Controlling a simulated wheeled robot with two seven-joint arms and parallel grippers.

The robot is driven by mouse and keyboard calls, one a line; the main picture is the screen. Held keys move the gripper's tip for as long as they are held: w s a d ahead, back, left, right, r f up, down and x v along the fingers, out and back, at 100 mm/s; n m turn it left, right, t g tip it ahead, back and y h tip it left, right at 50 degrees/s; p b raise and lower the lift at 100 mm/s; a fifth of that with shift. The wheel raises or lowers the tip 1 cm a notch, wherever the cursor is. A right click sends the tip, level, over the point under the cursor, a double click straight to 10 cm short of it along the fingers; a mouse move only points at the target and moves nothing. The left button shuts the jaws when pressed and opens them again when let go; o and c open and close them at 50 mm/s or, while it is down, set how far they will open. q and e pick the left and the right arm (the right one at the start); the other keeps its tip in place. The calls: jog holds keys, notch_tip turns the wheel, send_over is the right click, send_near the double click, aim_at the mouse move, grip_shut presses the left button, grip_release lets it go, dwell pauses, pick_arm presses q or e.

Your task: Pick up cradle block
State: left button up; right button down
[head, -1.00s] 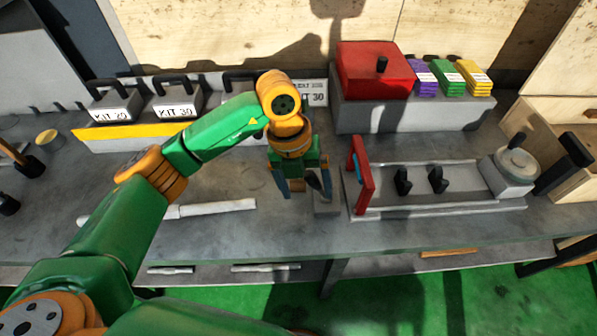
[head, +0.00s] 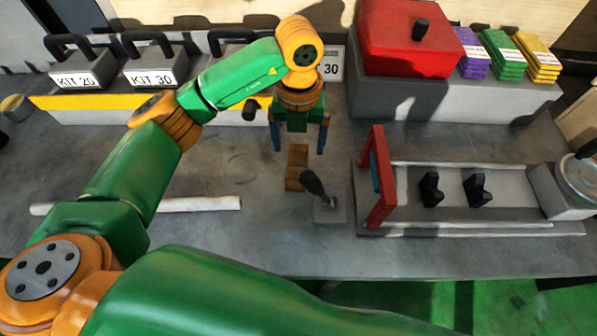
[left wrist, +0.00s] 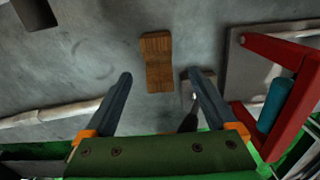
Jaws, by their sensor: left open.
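The cradle block, a small brown wooden block (head: 297,167), stands on the grey bench just below my left gripper in the head view. It also shows in the left wrist view (left wrist: 157,60), lying between the lines of the two fingers and partly beyond their tips. My left gripper (head: 299,150) is open and empty, its blue fingers pointing down on either side of the block's line. In the left wrist view the open fingers (left wrist: 161,73) are spread wider than the block. I cannot tell the exact height of the fingertips above it. My right gripper is not in view.
A grey base with a black lever (head: 318,187) stands close in front and right of the block. A fixture with a red upright frame (head: 378,178) is farther right. KIT boxes (head: 150,68) and a red box (head: 410,40) stand behind. A pale rod (head: 200,203) lies left.

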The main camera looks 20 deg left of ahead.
aim_at(298, 162)
pick_arm(q)
jog(key=shift+f, duration=0.7)
jog(key=shift+w+f, duration=0.1)
jog(key=shift+f, duration=0.2)
jog(key=f+p, duration=0.1)
jog(key=f, duration=0.1)
jog(key=f+p, duration=0.1)
jog(key=f, duration=0.2)
jog(key=shift+a+f, duration=0.2)
jog(key=shift+f, duration=0.4)
grip_shut()
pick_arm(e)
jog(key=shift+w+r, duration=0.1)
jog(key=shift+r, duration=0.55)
